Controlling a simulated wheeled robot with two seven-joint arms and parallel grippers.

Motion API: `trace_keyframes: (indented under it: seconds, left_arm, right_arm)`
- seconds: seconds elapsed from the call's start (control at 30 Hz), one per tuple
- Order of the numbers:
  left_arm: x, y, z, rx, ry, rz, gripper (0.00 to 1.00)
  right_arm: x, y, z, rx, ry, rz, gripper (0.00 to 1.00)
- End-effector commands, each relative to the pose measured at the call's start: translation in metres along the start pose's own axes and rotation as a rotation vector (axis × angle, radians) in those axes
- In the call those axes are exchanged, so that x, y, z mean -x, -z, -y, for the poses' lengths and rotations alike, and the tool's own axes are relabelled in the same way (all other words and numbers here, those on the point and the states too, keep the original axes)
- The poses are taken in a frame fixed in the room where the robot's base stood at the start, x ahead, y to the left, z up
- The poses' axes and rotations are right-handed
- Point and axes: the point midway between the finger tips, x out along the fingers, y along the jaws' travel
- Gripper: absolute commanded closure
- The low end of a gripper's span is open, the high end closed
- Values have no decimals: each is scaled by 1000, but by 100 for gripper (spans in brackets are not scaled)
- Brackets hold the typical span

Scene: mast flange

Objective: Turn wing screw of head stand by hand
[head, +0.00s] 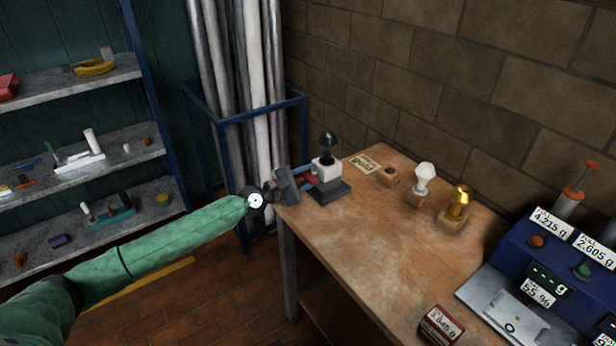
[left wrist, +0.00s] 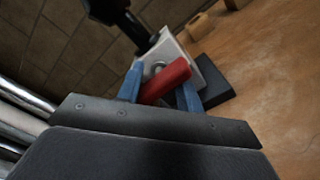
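The head stand (head: 326,169) is a white block on a dark base with a black head on top, at the table's far left corner. In the left wrist view, the stand's white block (left wrist: 207,79) faces me. Its red wing screw (left wrist: 167,80) lies slantwise in front of a grey round part. My left gripper (head: 312,178) is at the stand's left side. In the left wrist view its blue fingers (left wrist: 160,84) are wide apart, one on each side of the red wing; whether either touches it is unclear. My right gripper is not seen.
On the wooden table (head: 355,235) stand a small wooden block (head: 388,177), a white knob piece (head: 424,178), a brass piece (head: 457,203) and a labelled red box (head: 441,326). A blue weighing device (head: 540,265) is at right. A shelf (head: 85,150) is at left. The table's middle is clear.

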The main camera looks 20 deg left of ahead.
Motion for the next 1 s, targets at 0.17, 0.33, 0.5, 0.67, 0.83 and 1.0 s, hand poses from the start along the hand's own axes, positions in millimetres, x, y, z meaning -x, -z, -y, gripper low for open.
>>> trace_keyframes:
  seconds: [0.17, 0.33, 0.5, 0.67, 0.83, 1.0]
  left_arm:
    - [0, 0, 0, -2, 0, 0, 64]
    - [3, 1, 1, -3, 0, -1, 64]
    - [17, 1, 2, -3, 1, 0, 64]
    - [32, 2, 3, -4, 1, -1, 64]
    - [47, 1, 2, -5, 1, -1, 64]
    - [50, 0, 0, -4, 0, 0, 64]
  right_arm:
    - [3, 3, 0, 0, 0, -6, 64]
    - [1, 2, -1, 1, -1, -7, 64]
    - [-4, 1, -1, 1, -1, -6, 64]
    - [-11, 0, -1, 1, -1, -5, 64]
    - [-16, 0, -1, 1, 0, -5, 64]
    - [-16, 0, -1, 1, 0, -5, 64]
